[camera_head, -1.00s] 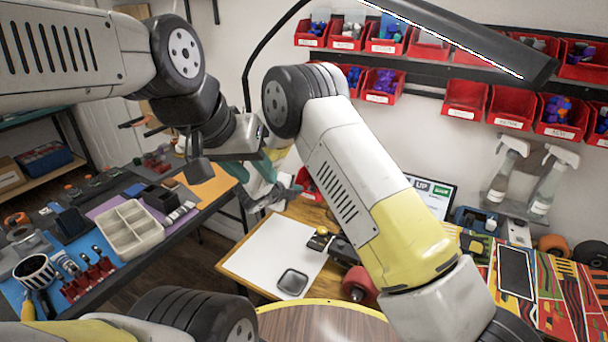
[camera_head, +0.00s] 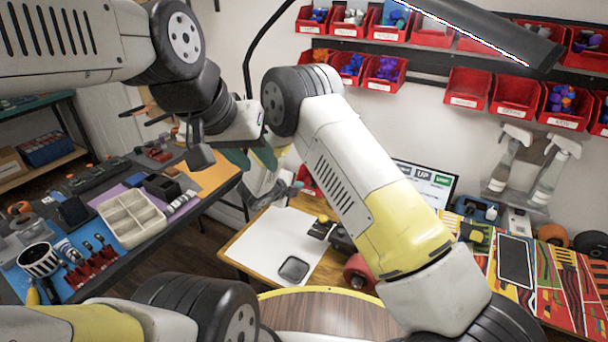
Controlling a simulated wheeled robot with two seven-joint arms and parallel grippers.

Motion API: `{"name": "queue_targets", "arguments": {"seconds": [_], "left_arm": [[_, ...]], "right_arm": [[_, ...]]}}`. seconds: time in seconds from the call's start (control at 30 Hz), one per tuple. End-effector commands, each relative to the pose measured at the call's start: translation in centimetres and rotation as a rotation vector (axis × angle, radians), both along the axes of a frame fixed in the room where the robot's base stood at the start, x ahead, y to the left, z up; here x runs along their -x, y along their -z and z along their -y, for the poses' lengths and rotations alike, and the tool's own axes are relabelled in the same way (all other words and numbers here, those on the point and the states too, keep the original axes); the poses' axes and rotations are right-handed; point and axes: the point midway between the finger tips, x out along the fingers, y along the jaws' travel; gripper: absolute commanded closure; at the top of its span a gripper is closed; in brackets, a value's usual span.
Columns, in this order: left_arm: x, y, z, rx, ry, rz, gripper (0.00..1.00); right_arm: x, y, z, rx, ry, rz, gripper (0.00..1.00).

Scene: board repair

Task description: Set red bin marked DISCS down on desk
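A small patch of a red bin (camera_head: 308,178) shows behind my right forearm, above the desk (camera_head: 240,244). Most of it is hidden and no label can be read on it, so I cannot tell whether it is the DISCS bin. My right gripper (camera_head: 276,190) is beside this red patch, partly covered by my own arm; its grip cannot be made out. My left gripper (camera_head: 170,132) is at upper left, above the dark side table, with nothing clearly seen in it; I cannot tell how far its fingers are apart.
A white sheet (camera_head: 268,238) with a dark square dish (camera_head: 294,269) lies on the wooden desk. A red round object (camera_head: 359,272) is at its right. Red bins (camera_head: 384,72) line the wall rails. A dark table (camera_head: 166,237) with a divided tray (camera_head: 130,218) stands left.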

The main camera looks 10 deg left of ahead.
Motion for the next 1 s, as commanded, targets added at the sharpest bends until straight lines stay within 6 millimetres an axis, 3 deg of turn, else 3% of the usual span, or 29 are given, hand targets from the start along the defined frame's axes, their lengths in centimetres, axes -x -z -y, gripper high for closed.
{"name": "queue_targets", "arguments": {"seconds": [1.0], "left_arm": [[0.0, 0.0, 0.0, 0.0, 0.0, -0.001, 0.64]], "right_arm": [[0.0, 2.6, 0.0, 0.001, 0.0, 0.001, 1.0]]}}
